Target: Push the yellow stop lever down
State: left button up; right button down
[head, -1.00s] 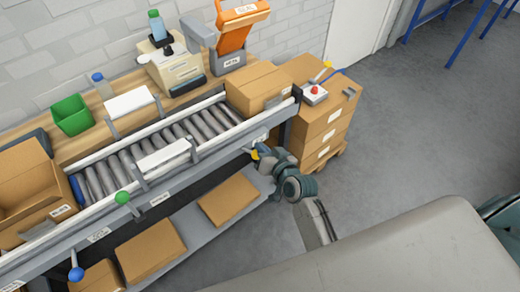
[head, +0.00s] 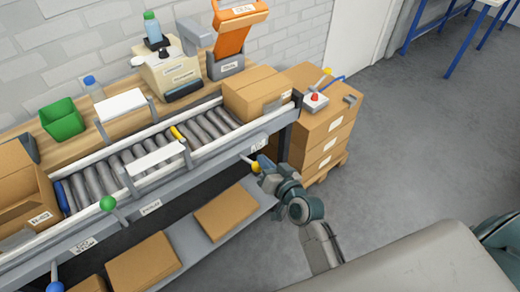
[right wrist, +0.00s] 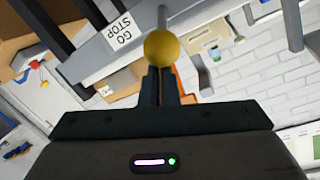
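The yellow stop lever is a yellow ball knob (head: 256,168) on a short pale stem, at the right end of the conveyor's front rail. In the right wrist view the yellow knob (right wrist: 161,49) stands on a grey stem near a label reading "GO STOP". My right gripper (head: 262,169) is right at the knob. In the right wrist view its two dark fingers (right wrist: 159,75) look shut, with the knob just at their tips and not between them. The picture does not settle whether they touch it. My left gripper is not in view.
A green knob (head: 107,203) and a blue knob (head: 55,287) stick out along the conveyor front. Cartons (head: 226,211) lie on the shelf below. Stacked boxes (head: 318,140) with a red-button box (head: 314,102) stand beyond my right gripper. Open floor (head: 420,130) lies to the right.

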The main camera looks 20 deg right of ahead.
notch_tip(320, 180, up, 4)
jog(key=w+d+p, duration=0.1)
jog(key=w+p, duration=0.1)
jog(key=p, duration=0.2)
pick_arm(q)
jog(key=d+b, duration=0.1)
jog(key=b, duration=0.2)
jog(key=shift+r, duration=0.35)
pick_arm(e)
jog(key=f+v, duration=0.1)
jog(key=v, duration=0.9)
jog(key=shift+d+f, duration=0.25)
jog(key=shift+f, duration=0.05)
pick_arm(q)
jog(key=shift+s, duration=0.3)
pick_arm(e)
jog(key=shift+s+f, duration=0.1)
